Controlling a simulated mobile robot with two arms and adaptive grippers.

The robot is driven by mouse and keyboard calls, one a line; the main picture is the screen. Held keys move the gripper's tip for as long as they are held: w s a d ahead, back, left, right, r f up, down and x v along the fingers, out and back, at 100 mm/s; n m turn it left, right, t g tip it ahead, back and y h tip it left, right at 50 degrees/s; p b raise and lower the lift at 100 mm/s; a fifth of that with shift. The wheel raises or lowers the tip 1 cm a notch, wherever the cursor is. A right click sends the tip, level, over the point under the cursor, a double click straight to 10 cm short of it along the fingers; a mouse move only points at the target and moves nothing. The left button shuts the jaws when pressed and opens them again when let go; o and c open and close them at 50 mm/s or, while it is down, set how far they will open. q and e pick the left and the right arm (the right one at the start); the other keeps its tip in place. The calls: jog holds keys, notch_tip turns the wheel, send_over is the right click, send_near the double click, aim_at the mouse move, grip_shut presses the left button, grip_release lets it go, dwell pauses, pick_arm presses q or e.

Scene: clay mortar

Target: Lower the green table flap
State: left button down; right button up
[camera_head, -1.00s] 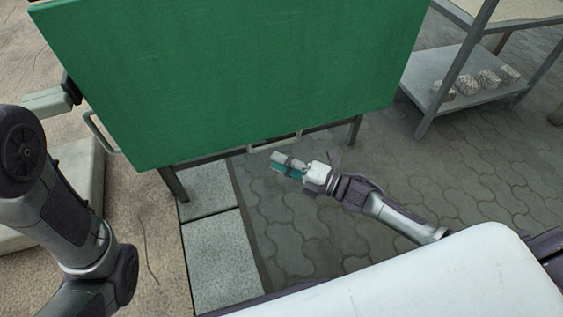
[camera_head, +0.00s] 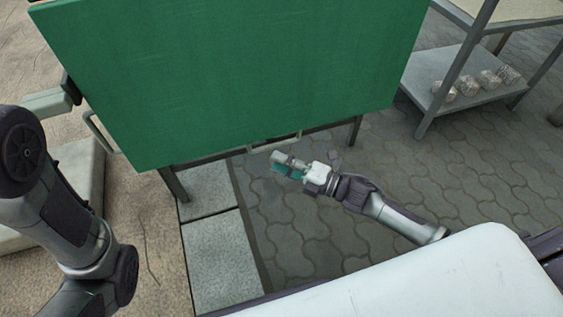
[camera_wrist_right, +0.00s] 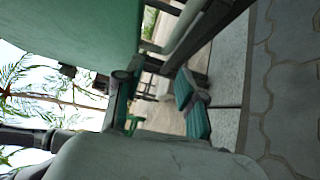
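The green table flap (camera_head: 235,75) fills the upper middle of the head view as a broad flat panel. It also shows at the upper left of the right wrist view (camera_wrist_right: 80,35). A pale handle (camera_head: 276,144) runs along its lower edge, and another pale handle (camera_head: 97,130) is at its left side. My right gripper (camera_head: 276,163) is just below the lower handle, with teal finger pads showing. In the right wrist view the fingers (camera_wrist_right: 192,103) look parted with nothing between them; contact with the flap cannot be made out. My left arm is at the left, its gripper out of view.
Dark metal legs (camera_head: 174,185) stand below the flap. A grey metal shelf (camera_head: 462,78) with several pale blocks (camera_head: 480,80) is at the upper right. Stone slabs (camera_head: 222,255) lie below the flap. The paving (camera_head: 310,235) around my right gripper looks clear.

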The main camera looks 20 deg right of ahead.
jog(key=v, duration=1.2)
